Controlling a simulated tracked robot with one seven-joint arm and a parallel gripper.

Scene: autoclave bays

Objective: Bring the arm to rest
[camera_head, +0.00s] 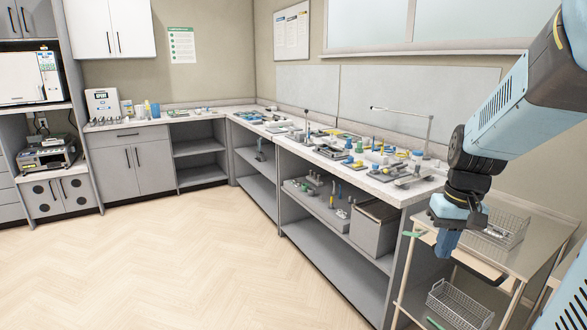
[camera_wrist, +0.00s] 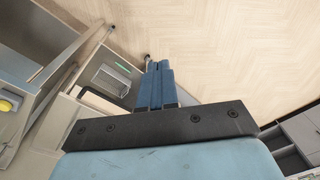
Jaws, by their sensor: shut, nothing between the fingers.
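My gripper (camera_head: 446,243) hangs at the right in the head view, its blue fingers pointing down. It is in front of a cart (camera_head: 540,214) with shelves and is apart from it, as far as I can tell. In the wrist view my gripper (camera_wrist: 159,66) shows its blue fingers pressed together, with nothing between them. Beyond the fingertips lies the pale wooden floor (camera_wrist: 215,45). My arm comes in from the upper right of the head view, bent downward at the wrist.
A long worktop (camera_head: 395,188) with many small instruments runs along the right wall. Wire baskets (camera_head: 458,303) stand on the cart. An open-front shelf (camera_head: 330,212) holds a grey bin (camera_head: 374,229). The floor (camera_head: 190,265) at the left and centre is clear.

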